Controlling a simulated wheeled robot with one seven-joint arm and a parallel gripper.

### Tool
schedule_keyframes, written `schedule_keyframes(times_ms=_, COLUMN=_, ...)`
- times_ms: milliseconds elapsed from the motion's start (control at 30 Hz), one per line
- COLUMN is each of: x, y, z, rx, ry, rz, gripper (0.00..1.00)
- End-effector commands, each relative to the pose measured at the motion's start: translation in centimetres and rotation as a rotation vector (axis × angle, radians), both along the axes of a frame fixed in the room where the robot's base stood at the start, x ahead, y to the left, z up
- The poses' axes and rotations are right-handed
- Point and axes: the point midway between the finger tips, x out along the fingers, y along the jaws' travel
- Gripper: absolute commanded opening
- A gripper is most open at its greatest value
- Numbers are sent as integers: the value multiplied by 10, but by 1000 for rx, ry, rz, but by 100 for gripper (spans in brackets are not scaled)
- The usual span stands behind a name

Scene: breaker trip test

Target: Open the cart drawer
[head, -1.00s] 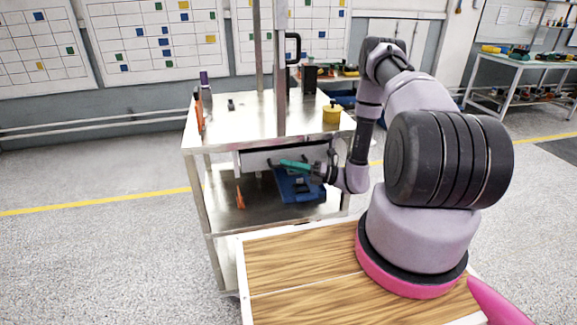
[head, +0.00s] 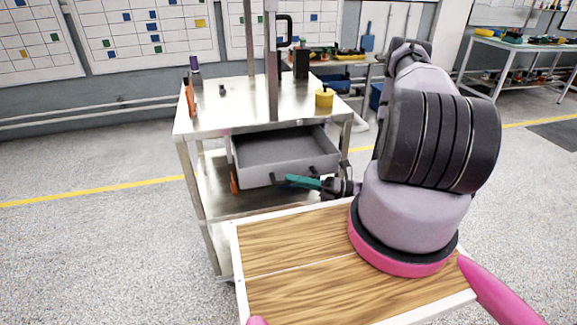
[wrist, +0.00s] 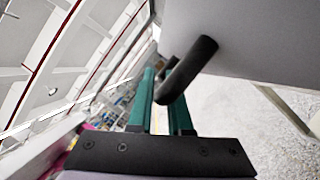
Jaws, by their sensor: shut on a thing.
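The metal cart (head: 215,115) stands ahead of me in the head view. Its grey drawer (head: 284,147) is pulled well out below the top, and its inside looks empty. My gripper (head: 292,181) is at the drawer front, its green fingers shut on the dark bar handle. In the wrist view the black handle (wrist: 188,68) runs between the green fingers (wrist: 163,105), with the grey drawer front (wrist: 250,40) just above.
A yellow container (head: 324,98), a purple-capped bottle (head: 195,72) and small items stand on the cart top. My wood-topped base is close in front of the cart. Floor on the left is clear. A workbench (head: 510,65) stands at the back right.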

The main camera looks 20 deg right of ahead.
Motion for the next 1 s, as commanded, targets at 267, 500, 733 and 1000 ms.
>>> schedule_keyframes(times_ms=267, x=-41, y=0, z=-1, rx=-2, ry=1, rz=0, gripper=0)
schedule_keyframes(times_ms=500, x=-49, y=0, z=-1, rx=-3, ry=1, rz=1, gripper=0)
schedule_keyframes(times_ms=733, x=-48, y=-1, z=-1, rx=-3, ry=0, rz=0, gripper=0)
schedule_keyframes(times_ms=1000, x=-48, y=0, z=-1, rx=-2, ry=-1, rz=1, gripper=47)
